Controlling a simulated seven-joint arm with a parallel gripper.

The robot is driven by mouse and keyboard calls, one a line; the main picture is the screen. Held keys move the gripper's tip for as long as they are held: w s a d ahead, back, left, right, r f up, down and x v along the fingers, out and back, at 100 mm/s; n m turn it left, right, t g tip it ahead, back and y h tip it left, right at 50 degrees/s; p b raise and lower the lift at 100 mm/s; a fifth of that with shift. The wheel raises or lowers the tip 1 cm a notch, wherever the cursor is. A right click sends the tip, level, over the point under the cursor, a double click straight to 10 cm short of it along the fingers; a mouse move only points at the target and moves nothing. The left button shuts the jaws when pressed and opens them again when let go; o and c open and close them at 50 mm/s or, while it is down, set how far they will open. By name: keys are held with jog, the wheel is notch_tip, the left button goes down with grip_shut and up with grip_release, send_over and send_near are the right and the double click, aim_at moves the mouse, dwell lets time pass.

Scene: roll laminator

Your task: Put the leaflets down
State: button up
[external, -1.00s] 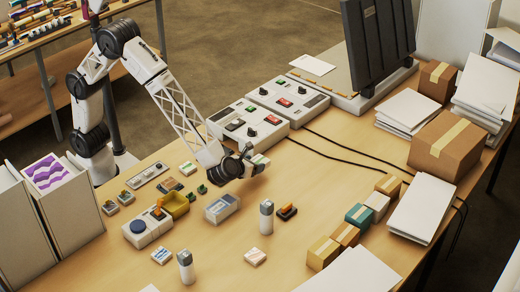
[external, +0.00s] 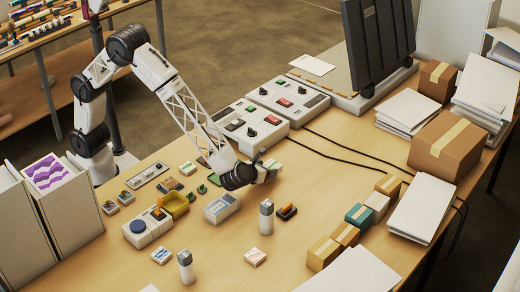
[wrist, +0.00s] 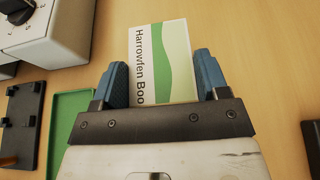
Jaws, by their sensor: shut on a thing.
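The leaflets show in the wrist view as a small white and green stack (wrist: 162,62) printed "Harrowfen Boo...". My gripper (wrist: 160,82) is shut on them, with a blue finger pad on each side. In the external view my gripper (external: 264,174) is over the middle of the table, and the leaflets (external: 272,165) show at its tip. They look held just above the bare wood, but I cannot tell the exact gap. The lower part of the leaflets is hidden by the gripper.
Control boxes (external: 266,124) with black cables stand behind the gripper. A green tray (wrist: 68,118) lies left of it in the wrist view. A grey-white bottle (external: 266,217) and a black and orange item (external: 287,211) stand in front. The wood (external: 325,180) to the right is clear.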

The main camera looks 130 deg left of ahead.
jog(key=shift+f, duration=1.3)
jog(key=shift+f, duration=0.1)
jog(key=o, duration=1)
jog(key=v, duration=1.2)
jog(key=shift+s, duration=0.1)
